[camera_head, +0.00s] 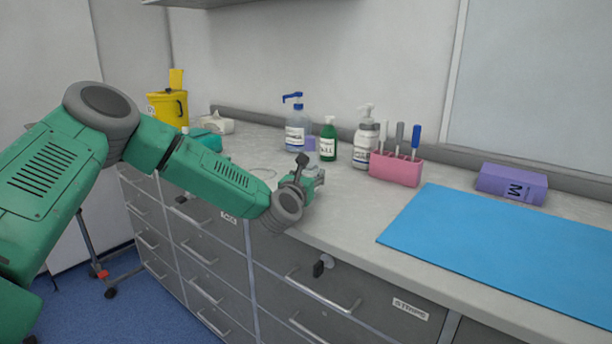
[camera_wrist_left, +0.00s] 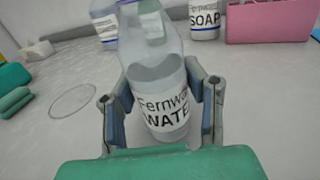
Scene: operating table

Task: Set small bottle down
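The small bottle (camera_wrist_left: 163,95) is clear, with a white label reading "Fernw… WATER", and is partly filled. In the left wrist view it is between the two fingers of my left gripper (camera_wrist_left: 162,100), whose pads press against its sides. In the head view my left gripper (camera_head: 304,178) is low at the front part of the counter (camera_head: 345,205), and the bottle there is mostly hidden by it. The bottle's base is close to the counter top; I cannot tell whether it touches. My right gripper is not in view.
A blue mat (camera_head: 500,245) and purple box (camera_head: 513,183) are right. The counter left of the gripper has free room.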

